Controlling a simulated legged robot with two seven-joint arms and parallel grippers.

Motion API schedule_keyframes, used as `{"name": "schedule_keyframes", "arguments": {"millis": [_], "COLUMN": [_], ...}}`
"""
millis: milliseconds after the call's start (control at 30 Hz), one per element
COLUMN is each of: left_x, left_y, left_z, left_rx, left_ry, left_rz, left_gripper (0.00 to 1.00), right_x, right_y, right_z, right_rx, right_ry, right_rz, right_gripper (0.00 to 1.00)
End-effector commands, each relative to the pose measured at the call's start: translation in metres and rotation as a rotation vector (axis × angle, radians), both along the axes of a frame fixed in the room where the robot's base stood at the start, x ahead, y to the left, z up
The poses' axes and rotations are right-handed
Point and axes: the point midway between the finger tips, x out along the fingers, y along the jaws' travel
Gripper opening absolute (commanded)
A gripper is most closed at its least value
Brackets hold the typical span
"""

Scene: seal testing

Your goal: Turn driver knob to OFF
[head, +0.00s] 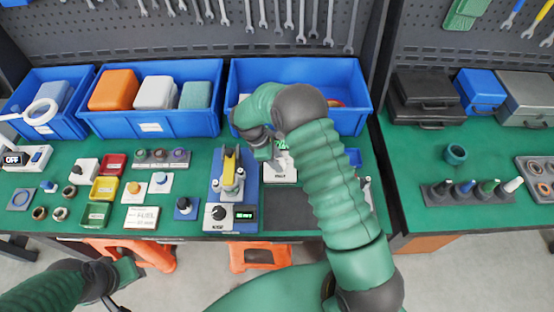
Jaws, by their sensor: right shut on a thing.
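My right gripper (268,152) reaches down over a small white box (282,174) behind the middle of the table's front edge. The box has a dark label on its front, too small to read, and a small green display partly showing beside the gripper. The gripper is shut at the box's top, where the driver knob appears to be. The knob and fingertips are mostly hidden, so I cannot tell the knob's setting. My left gripper (124,272) is low at the lower left, in front of the table and away from the box; its jaws are unclear.
A blue tester (246,184) with a yellow-topped clamp and a black knob (218,212) stands just left of the box. Blue bins (150,125) line the back. Small parts and trays (95,214) cover the left. A box reading OFF (14,159) is at far left.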

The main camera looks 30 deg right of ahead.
Motion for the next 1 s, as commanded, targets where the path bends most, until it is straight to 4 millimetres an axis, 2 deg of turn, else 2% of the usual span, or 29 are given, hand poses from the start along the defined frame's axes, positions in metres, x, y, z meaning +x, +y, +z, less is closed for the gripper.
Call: {"name": "schedule_keyframes", "arguments": {"millis": [33,333,700,1000], "left_x": [0.0,-0.0001,0.0,0.0], "left_y": [0.0,0.0,0.0,0.0], "left_z": [0.0003,-0.0006,-0.005,-0.0075], "left_rx": [0.0,0.0,0.0,0.0], "left_ry": [0.0,0.0,0.0,0.0], "left_rz": [0.0,0.0,0.0,0.0], "left_gripper": [0.36,0.36,0.36,0.36], "right_x": [0.0051,0.0083,0.0089,0.009], "right_y": [-0.0016,-0.0034,-0.0059,-0.0067], "right_z": [0.0033,0.0036,0.0021,0.002], "right_rx": [-0.003,-0.004,-0.004,-0.003], "right_ry": [-0.013,-0.017,-0.013,-0.011], "right_rz": [-0.013,-0.197,-0.483,-0.626], "right_gripper": [0.0,0.0,0.0,0.0]}}
